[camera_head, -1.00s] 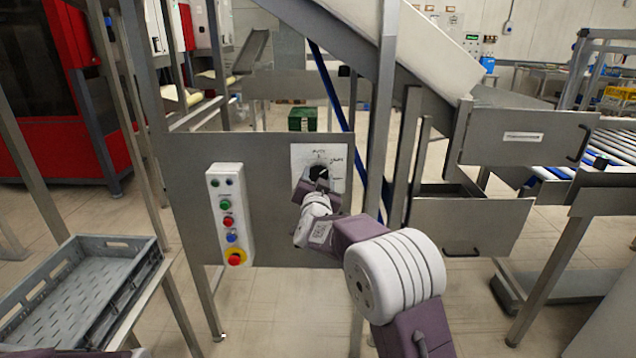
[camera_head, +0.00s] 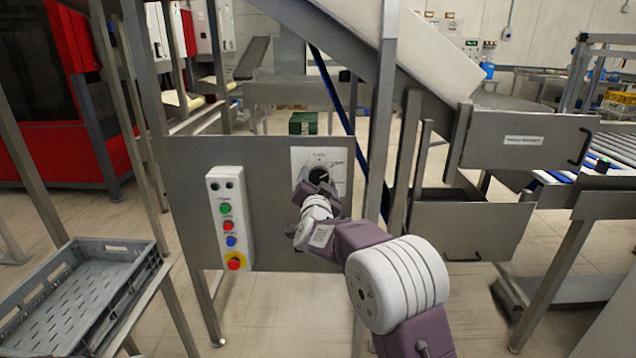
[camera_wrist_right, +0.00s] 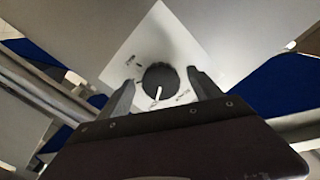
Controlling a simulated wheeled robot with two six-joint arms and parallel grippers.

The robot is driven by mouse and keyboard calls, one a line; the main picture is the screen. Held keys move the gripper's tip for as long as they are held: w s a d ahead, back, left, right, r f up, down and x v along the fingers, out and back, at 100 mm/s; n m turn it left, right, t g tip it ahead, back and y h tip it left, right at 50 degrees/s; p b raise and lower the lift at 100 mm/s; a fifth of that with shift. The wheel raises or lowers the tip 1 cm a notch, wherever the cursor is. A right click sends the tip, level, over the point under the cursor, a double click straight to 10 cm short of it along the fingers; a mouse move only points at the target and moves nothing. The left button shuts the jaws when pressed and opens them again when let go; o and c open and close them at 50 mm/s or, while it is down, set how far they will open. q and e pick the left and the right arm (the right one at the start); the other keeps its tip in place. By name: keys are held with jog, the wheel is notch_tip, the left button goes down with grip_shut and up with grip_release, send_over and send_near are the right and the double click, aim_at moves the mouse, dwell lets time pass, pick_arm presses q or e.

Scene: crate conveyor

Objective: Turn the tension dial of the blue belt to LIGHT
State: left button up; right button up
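The tension dial (camera_head: 318,174) is a round black knob on a white label plate (camera_head: 335,157), fixed to a grey upright panel. In the right wrist view the dial (camera_wrist_right: 160,78) has a white pointer line aimed toward the bottom of the picture. Printed words surround it, too blurred to read surely. My right gripper (camera_head: 314,184) is at the dial. In the right wrist view its fingers (camera_wrist_right: 160,78) stand open on either side of the knob, with gaps visible. A blue diagonal strip (camera_head: 335,92) passes behind the panel. My left gripper is out of view.
A white button box (camera_head: 229,218) with coloured buttons and a red emergency stop is on the same panel (camera_head: 270,235), left of the dial. A grey crate (camera_head: 88,308) stands at lower left. Metal posts and a chute (camera_head: 530,138) stand to the right.

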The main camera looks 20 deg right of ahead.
jog(key=v, duration=0.9)
jog(key=shift+p, duration=0.35)
